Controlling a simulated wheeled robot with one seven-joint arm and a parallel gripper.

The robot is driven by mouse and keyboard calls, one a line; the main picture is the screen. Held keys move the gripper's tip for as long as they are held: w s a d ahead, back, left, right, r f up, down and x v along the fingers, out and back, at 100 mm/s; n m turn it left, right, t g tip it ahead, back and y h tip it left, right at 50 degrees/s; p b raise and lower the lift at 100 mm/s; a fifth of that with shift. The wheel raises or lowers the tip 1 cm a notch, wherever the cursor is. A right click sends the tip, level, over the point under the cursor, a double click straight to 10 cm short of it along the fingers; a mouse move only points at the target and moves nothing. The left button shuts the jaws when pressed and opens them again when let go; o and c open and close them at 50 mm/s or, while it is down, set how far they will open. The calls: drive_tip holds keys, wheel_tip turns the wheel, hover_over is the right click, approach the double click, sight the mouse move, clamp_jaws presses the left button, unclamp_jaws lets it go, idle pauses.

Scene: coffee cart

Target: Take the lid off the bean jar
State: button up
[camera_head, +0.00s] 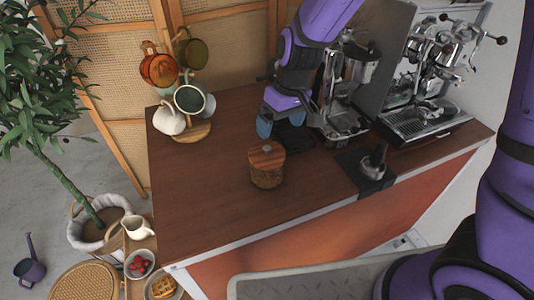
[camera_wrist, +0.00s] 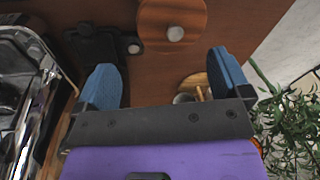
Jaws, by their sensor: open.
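The bean jar (camera_head: 267,172) stands upright on the wooden cart top, with brown contents showing through its wall. Its round wooden lid (camera_head: 266,155) with a small grey knob sits on it. In the wrist view the lid (camera_wrist: 172,22) is at the top, its knob (camera_wrist: 175,33) facing the camera, and the jar body is hidden beneath. My gripper (camera_head: 277,123) is behind the jar in the head view, apart from it and higher. In the wrist view my gripper (camera_wrist: 165,80) has its two blue fingers wide apart and nothing between them; the lid lies beyond the fingertips.
A mug tree (camera_head: 183,130) with several mugs stands at the back left of the cart (camera_head: 210,215). An espresso machine (camera_head: 425,120) and a grinder (camera_head: 345,95) stand right of my gripper. A tamper (camera_head: 375,160) rests on a dark mat at the right. The cart's front left is clear.

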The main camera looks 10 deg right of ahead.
sight(272, 149)
drive_tip(key=shift+w+a+f, duration=0.1)
drive_tip(key=shift+a+f, duration=0.15)
drive_tip(key=shift+f, duration=0.95)
drive_tip(key=shift+w+a+f, duration=0.1)
drive_tip(key=shift+a+f, duration=0.15)
drive_tip(key=shift+f, duration=0.95)
drive_tip(key=shift+w+a+f, duration=0.1)
drive_tip(key=shift+a+f, duration=0.15)
drive_tip(key=shift+f, duration=0.95)
drive_tip(key=c, duration=1)
